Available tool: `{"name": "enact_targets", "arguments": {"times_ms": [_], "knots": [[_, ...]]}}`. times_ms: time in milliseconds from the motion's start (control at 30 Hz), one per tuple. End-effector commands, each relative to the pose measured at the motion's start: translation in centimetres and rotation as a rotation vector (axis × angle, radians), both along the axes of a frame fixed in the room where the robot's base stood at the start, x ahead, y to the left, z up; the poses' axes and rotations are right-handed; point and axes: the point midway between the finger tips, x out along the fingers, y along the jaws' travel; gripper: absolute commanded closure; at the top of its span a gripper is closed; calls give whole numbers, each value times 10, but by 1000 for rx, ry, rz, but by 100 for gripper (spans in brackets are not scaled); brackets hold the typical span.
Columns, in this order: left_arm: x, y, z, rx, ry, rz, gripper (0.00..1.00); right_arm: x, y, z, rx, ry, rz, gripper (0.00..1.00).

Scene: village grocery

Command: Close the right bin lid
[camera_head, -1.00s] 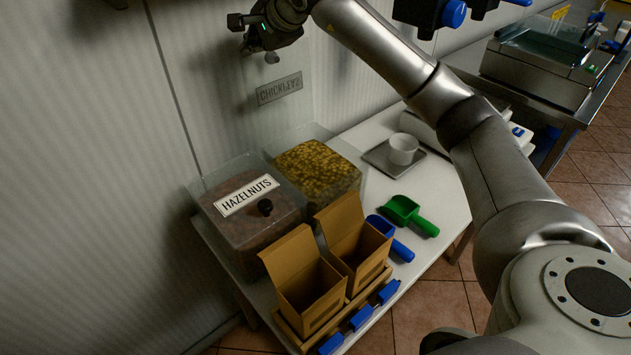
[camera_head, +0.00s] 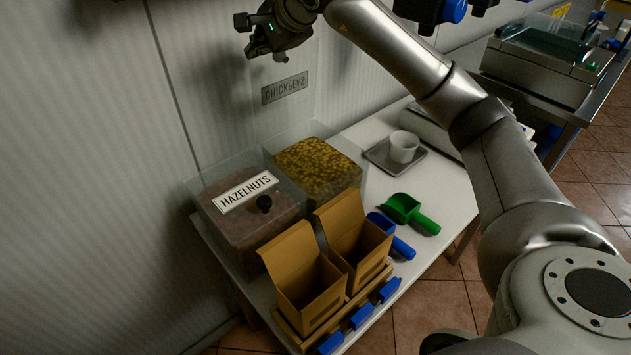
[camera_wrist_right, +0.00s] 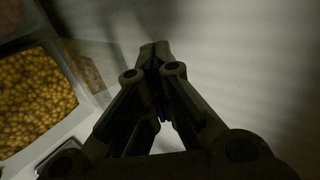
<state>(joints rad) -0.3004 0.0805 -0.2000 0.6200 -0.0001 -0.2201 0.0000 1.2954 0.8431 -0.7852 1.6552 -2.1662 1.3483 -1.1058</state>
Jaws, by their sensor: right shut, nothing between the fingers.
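The right bin (camera_head: 352,170) is a clear box of yellow chickpeas, open at the top; its contents also show at the left of the wrist view (camera_wrist_right: 35,100). Its clear lid stands raised near the wall, hard to make out except for its grey CHICKPEAS label (camera_head: 285,88). My right gripper (camera_head: 241,22) is above the label, at the top of the head view. In the wrist view its fingers (camera_wrist_right: 155,50) are together with nothing between them. I cannot tell whether it touches the lid. My left gripper is not in view.
The closed HAZELNUTS bin (camera_head: 250,225) stands left of the chickpeas. Two open cardboard boxes (camera_head: 305,290) stand in front. Blue (camera_head: 402,248) and green (camera_head: 405,208) scoops and a tray (camera_head: 380,157) with a white cup (camera_head: 403,146) lie to the right. The wall is close behind.

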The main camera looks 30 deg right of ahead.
Motion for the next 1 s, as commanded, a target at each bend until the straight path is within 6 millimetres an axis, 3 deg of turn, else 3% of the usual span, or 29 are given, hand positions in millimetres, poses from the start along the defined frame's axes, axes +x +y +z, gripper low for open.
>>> {"name": "enact_targets", "arguments": {"times_ms": [33, 433, 867, 1000], "knots": [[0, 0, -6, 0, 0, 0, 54, -5, -1, -14, -4, 22, 0, 100], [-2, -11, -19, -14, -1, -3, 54, -39, -6, -7, -3, 7, -1, 100], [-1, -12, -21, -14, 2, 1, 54, -44, -7, -5, -3, 6, -2, 100], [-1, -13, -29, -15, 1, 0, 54, -50, -8, -11, -3, 6, -2, 100]]}}
